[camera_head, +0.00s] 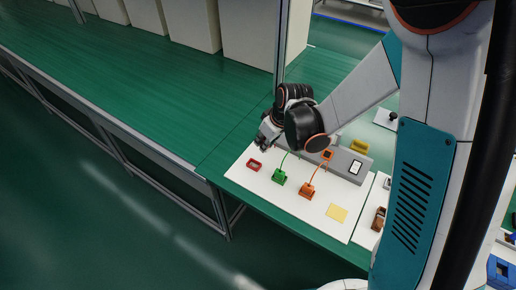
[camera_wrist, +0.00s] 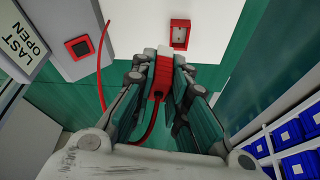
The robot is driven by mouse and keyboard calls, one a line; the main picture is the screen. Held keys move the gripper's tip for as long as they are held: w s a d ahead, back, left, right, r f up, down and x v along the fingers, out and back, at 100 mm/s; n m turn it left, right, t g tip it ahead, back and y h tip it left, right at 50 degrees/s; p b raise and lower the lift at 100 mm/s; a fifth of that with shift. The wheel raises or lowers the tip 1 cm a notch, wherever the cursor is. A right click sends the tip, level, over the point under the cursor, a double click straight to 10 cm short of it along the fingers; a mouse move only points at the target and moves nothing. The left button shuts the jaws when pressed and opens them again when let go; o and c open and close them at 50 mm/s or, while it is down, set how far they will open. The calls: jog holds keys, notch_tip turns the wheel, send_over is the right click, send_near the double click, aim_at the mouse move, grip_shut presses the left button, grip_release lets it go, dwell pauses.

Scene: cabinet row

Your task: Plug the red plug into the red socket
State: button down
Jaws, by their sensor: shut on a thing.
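In the wrist view my gripper (camera_wrist: 160,95) is shut on the red plug (camera_wrist: 161,78), which has a pale front end. A thin red cable (camera_wrist: 104,75) loops from the plug up to the left. The red socket (camera_wrist: 180,35), a red frame with a pale recess, lies on the white board beyond the plug's front end and slightly right. The plug is apart from it in the picture. In the head view my gripper (camera_head: 266,140) is above the board's back-left part, behind the red socket (camera_head: 254,165). The plug cannot be made out there.
Green (camera_head: 279,177) and orange (camera_head: 306,191) connectors stand on the white board (camera_head: 290,205) right of the red socket, with cables rising behind. A grey housing (camera_head: 342,165) stands at the back. A yellow piece (camera_head: 337,213) lies front right. Blue bins (camera_wrist: 287,135) show at right in the wrist view.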

jog(key=a+n, duration=0.1)
jog(key=a, duration=0.1)
jog(key=a+n+y, duration=0.1)
jog(key=shift+a+f+n+b, duration=0.3)
jog(key=shift+f, duration=0.15)
jog(key=shift+f+b, duration=2.6)
jog(key=shift+f, duration=0.2)
jog(key=shift+b, duration=0.35)
jog(key=shift+f, duration=0.75)
jog(key=c, duration=1.5)
grip_release()
